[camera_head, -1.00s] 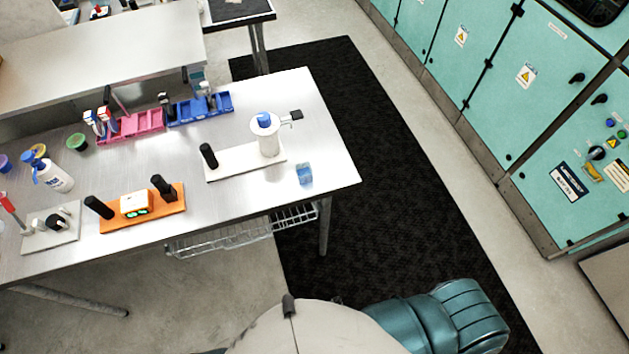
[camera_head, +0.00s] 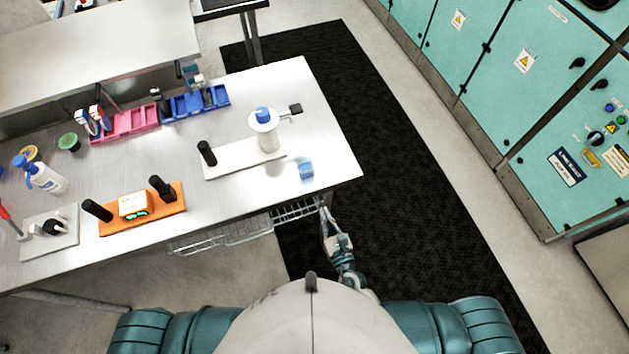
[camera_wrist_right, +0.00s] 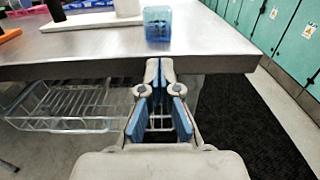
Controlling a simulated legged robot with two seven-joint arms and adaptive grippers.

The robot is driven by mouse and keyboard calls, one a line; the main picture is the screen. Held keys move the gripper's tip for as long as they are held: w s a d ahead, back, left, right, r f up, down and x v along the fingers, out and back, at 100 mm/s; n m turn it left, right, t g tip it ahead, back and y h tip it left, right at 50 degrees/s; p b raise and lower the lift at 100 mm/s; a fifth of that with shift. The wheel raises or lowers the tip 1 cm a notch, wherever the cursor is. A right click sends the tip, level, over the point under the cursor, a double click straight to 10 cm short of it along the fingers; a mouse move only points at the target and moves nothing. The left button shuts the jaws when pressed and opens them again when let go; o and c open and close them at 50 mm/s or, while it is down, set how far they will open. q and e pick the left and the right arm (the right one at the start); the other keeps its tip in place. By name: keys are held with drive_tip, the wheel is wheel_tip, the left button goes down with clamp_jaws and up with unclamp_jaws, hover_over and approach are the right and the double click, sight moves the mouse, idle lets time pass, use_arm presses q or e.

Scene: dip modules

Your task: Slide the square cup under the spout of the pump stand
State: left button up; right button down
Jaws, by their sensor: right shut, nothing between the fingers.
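The square cup (camera_head: 306,169) is small, blue and see-through, and stands near the right front corner of the metal table. It also shows in the right wrist view (camera_wrist_right: 157,23), just past the table's front edge. The pump stand (camera_head: 265,130) is a white cylinder with a blue top on a white base plate, left of and behind the cup. A black-tipped spout or lever (camera_head: 295,109) points right from its top. My right gripper (camera_head: 325,212) is below and in front of the table edge, apart from the cup. In the right wrist view (camera_wrist_right: 159,64) its fingertips are together and empty. My left gripper is not in view.
A black knob post (camera_head: 207,153) stands on the pump stand's base. An orange base (camera_head: 150,217) with a small device, a white pump bottle (camera_head: 48,178) and pink and blue trays (camera_head: 126,124) stand to the left. A wire basket (camera_head: 228,236) hangs under the table.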

sight(309, 176)
drive_tip(key=p+x, duration=0.1)
drive_tip(key=x, duration=1)
drive_tip(key=shift+a, duration=0.25)
drive_tip(key=shift+w+f, duration=0.1)
drive_tip(key=shift+w, duration=0.3)
drive_tip(key=shift+d, duration=0.1)
drive_tip(key=shift+x, duration=1.85)
drive_tip(key=shift+s, duration=0.1)
